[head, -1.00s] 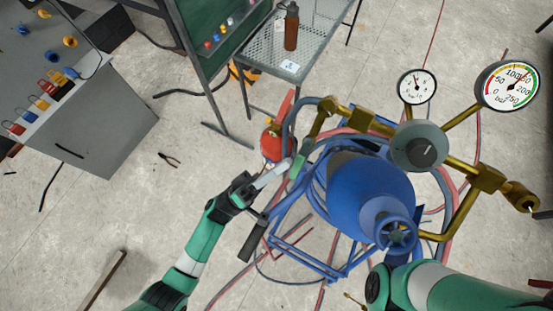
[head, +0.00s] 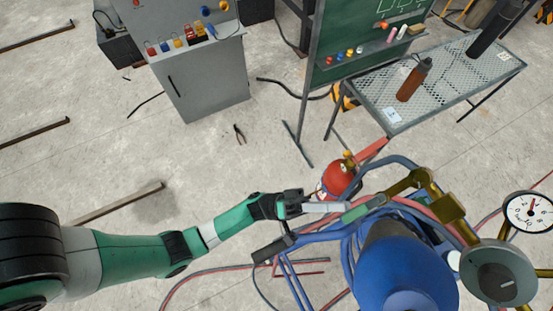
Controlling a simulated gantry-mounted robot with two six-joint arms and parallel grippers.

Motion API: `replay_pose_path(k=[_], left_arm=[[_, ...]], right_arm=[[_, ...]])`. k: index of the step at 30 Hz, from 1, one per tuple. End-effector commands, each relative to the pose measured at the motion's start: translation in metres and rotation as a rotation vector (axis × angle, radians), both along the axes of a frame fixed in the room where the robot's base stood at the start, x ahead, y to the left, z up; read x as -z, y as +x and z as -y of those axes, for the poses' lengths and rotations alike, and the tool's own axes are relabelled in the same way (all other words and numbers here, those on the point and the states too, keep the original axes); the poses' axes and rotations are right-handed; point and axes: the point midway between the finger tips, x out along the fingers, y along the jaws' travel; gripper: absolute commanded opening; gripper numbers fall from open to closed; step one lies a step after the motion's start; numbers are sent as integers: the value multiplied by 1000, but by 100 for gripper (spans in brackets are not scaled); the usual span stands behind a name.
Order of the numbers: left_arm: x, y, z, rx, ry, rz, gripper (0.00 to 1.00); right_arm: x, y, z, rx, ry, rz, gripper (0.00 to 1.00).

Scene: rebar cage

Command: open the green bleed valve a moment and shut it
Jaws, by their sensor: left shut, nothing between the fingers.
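The green bleed valve handle (head: 356,213) shows as a small green piece on the brass pipework, beside the blue cylinder (head: 405,272). My left gripper (head: 338,207) comes in from the left with its pale fingers shut and nothing between them. Its fingertips point at the green handle and lie right against or just short of it; I cannot tell whether they touch. A grey round regulator knob (head: 497,282) and a white dial gauge (head: 528,212) are on the right. The brass fitting (head: 447,212) is above the cylinder. My right gripper is not in view.
A red bottle (head: 338,178) stands just behind my left gripper. Blue frame bars and red and blue hoses run below it. A mesh table (head: 440,88) with a brown bottle (head: 414,79) is at the back right.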

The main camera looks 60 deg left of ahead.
Motion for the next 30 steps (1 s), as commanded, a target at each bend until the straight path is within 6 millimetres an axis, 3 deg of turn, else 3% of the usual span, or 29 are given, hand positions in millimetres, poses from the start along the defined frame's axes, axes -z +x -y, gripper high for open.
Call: replay_pose_path(k=[3, 12, 16, 30], left_arm=[[17, -9, -15, -8, -2, -6, 0], [12, -65, -77, -14, -4, -3, 0], [13, -81, -94, -12, -4, -3, 0], [14, -91, -102, -4, -4, -3, 0]], right_arm=[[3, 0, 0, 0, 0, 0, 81], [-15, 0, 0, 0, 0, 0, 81], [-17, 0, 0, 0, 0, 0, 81], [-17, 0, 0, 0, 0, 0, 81]])
